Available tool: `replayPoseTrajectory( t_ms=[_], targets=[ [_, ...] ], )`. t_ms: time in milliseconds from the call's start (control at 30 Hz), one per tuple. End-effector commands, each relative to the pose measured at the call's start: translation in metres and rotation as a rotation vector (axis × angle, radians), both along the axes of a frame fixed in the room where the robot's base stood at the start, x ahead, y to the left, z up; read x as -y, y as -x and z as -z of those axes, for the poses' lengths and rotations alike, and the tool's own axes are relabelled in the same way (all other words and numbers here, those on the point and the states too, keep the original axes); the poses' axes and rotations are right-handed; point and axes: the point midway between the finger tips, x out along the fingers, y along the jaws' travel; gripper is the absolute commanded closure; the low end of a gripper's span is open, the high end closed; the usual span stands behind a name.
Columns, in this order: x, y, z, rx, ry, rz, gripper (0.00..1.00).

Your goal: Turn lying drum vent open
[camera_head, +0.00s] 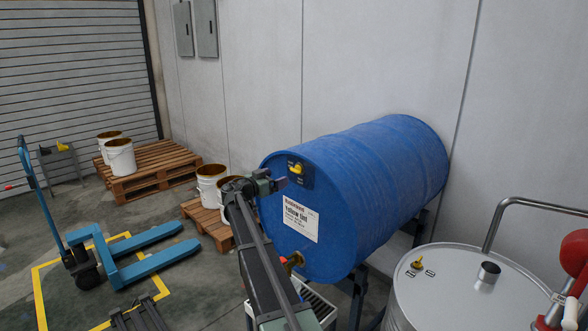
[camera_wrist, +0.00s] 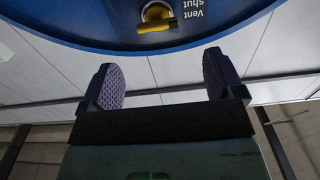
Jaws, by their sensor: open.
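The blue lying drum (camera_head: 365,185) rests on a dark stand, its labelled end facing left. Near the top of that end is the yellow vent (camera_head: 296,168) on a dark plate. In the wrist view the vent (camera_wrist: 157,17) has a yellow lever lying roughly level, with the words "Vent shut" beside it. My gripper (camera_head: 277,185) is just in front of the drum end, close to the vent. In the wrist view my gripper (camera_wrist: 162,82) is open and empty, with two dark ridged pads apart. The vent is beyond the fingertips, not between them.
A brass tap (camera_head: 293,259) sits low on the drum end, above a pale grated tray (camera_head: 318,303). A metal vessel (camera_head: 450,295) stands at the lower right. Pallets (camera_head: 150,170) with white buckets and a blue pallet truck (camera_head: 130,258) are at left.

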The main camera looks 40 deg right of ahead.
Motion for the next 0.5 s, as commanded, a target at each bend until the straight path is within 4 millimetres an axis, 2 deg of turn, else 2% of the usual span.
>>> replayPoseTrajectory(
  t_ms=[300, 500],
  targets=[
    [0.073, -0.007, 0.0, -0.002, -0.001, 0.003, 0.13],
    [0.095, -0.009, 0.0, -0.002, -0.001, 0.002, 0.13]
  ],
)
